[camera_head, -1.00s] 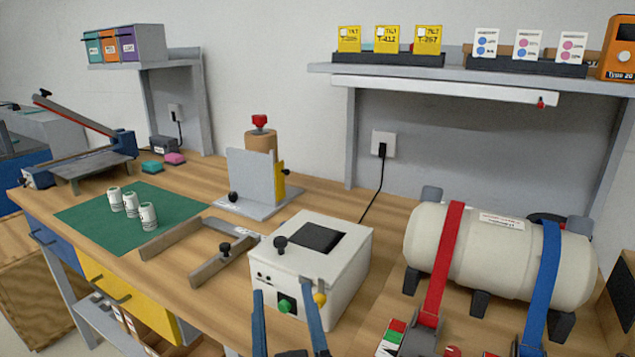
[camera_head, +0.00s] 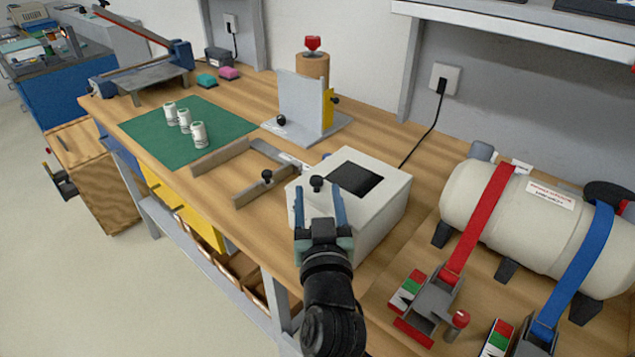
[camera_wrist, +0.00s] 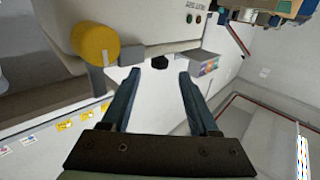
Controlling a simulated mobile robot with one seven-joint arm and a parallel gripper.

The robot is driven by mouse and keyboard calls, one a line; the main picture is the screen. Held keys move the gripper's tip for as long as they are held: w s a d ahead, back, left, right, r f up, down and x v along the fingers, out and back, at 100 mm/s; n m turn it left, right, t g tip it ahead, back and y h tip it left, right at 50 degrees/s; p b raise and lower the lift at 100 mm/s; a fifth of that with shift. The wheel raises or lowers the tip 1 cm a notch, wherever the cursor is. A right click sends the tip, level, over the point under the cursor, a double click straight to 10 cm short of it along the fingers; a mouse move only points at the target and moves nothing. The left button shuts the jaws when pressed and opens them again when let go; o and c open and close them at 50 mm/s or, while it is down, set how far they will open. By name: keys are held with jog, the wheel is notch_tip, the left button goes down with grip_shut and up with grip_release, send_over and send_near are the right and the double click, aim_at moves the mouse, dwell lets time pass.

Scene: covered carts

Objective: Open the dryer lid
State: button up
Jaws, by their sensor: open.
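The dryer appears to be the white box (camera_head: 378,213) on the workbench. Its lid has a dark square window (camera_head: 356,179) and looks shut. A small black knob (camera_head: 317,183) stands at the lid's front left edge. My gripper (camera_head: 318,194) is open at the front of the box, with its blue fingers on either side of the knob in the picture. In the wrist view, a dark knob (camera_wrist: 160,62) shows just beyond and between the fingertips, apparently untouched. A yellow round knob (camera_wrist: 95,43) is at upper left there. My arm hides part of the box's front.
A grey angled frame (camera_head: 240,180) lies left of the box. A cream cylinder (camera_head: 480,205) with red and blue straps stands on the right, with clamps in front. An upright plate fixture (camera_head: 300,95) stands behind.

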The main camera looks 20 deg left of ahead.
jog(key=shift+x, duration=1.45)
grip_shut()
dwell(0.4)
